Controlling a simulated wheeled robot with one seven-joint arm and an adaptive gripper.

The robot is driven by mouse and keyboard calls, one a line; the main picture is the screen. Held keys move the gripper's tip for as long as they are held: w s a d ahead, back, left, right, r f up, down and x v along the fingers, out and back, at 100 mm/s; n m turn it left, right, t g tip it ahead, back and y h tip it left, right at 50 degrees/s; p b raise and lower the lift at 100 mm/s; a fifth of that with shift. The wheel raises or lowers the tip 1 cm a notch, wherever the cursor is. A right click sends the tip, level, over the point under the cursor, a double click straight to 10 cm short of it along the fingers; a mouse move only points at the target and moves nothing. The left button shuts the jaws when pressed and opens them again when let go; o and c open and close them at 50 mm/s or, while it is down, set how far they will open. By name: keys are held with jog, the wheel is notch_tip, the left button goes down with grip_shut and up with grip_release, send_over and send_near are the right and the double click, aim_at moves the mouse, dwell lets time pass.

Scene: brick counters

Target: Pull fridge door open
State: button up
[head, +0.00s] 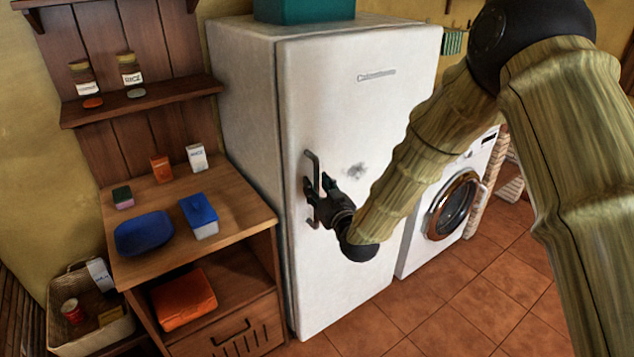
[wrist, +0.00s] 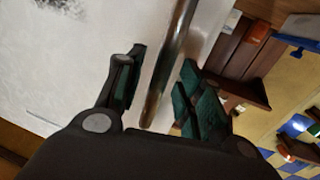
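The white fridge (head: 240,80) stands upright in the middle of the head view, and its door (head: 350,110) looks shut. A vertical metal handle (head: 313,160) is on the door's left side; it also runs between my fingers in the wrist view (wrist: 172,60). My gripper (head: 318,188) is at the handle's height, close to the door. In the wrist view my gripper (wrist: 163,60) is open, with one dark green-padded finger on each side of the handle. Gaps show between the fingers and the bar. The gripper hides part of the handle in the head view.
A wooden counter (head: 240,205) with a blue bowl (head: 144,232) and boxes stands left of the fridge. A washing machine (head: 460,200) stands to its right. A teal box (head: 300,10) sits on top. The tiled floor (head: 450,310) in front is clear.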

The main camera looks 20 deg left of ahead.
jog(key=shift+w+a, duration=0.35)
jog(key=shift+w, duration=0.1)
grip_shut()
jog(key=shift+s+d, duration=0.1)
jog(key=shift+d, duration=0.05)
